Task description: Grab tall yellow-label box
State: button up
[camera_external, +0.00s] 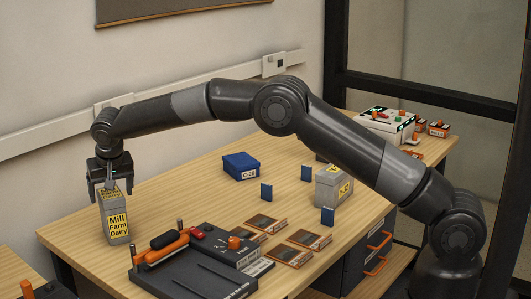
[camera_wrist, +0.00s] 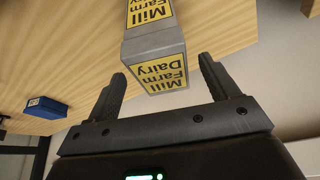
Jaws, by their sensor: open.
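The tall box (camera_external: 118,226) is grey with a yellow label reading "Mill Farm Dairy" and stands upright on the wooden table near its left end. My gripper (camera_external: 111,192) is open and points down over the top of this box. In the wrist view the box (camera_wrist: 152,45) shows its labelled top end and labelled side. The open fingers of my gripper (camera_wrist: 160,73) lie on either side of the box's top end, with visible gaps. I cannot tell how far the fingertips reach down past the top.
A blue box (camera_external: 240,166), small blue blocks and a grey box with a yellow label (camera_external: 333,186) stand farther right. The wooden table (camera_external: 185,190) is bare behind the tall box.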

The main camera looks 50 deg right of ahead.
jog(key=x, duration=0.5)
jog(key=shift+w+f, duration=0.1)
jog(key=shift+w, duration=0.1)
jog(key=c, duration=1.2)
jog(key=shift+c, duration=0.6)
